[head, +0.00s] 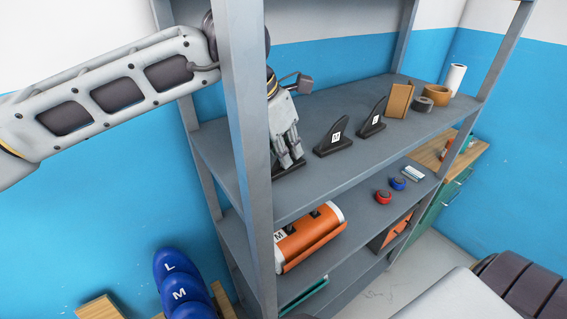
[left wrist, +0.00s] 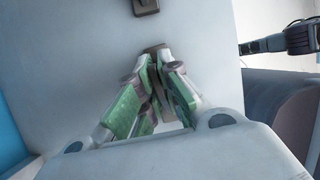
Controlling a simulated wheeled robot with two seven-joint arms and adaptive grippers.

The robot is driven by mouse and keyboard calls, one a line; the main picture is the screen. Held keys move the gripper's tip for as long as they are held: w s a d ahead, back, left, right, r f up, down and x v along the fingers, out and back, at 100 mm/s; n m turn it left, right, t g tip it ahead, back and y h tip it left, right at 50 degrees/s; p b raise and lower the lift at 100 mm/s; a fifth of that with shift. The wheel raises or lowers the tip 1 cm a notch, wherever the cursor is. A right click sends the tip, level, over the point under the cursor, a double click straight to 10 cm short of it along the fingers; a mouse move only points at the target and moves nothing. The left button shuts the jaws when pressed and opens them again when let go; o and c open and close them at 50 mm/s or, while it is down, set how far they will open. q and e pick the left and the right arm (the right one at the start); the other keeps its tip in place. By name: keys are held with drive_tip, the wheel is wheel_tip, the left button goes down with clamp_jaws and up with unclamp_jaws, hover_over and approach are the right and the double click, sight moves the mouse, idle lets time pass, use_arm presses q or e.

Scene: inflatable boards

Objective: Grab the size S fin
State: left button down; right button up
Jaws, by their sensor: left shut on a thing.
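My left gripper (head: 290,160) reaches down onto the shelf and is shut on a dark fin (head: 288,168). Only part of the fin's base shows under the fingers, and its size label is hidden. In the left wrist view the fingers (left wrist: 157,85) are closed together around the fin's narrow dark body (left wrist: 157,50). To the right on the same shelf stand a fin marked M (head: 334,138) and another dark fin (head: 373,121) whose label is too small to read. My right gripper is not in view.
A shelf post (head: 243,130) stands close beside my left arm. Farther right on the shelf are a tan box (head: 398,99), tape rolls (head: 435,95) and a white roll (head: 455,80). An orange roll (head: 308,240) lies on the shelf below.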

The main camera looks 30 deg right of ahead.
use_arm(q)
drive_tip(key=shift+r, duration=0.35)
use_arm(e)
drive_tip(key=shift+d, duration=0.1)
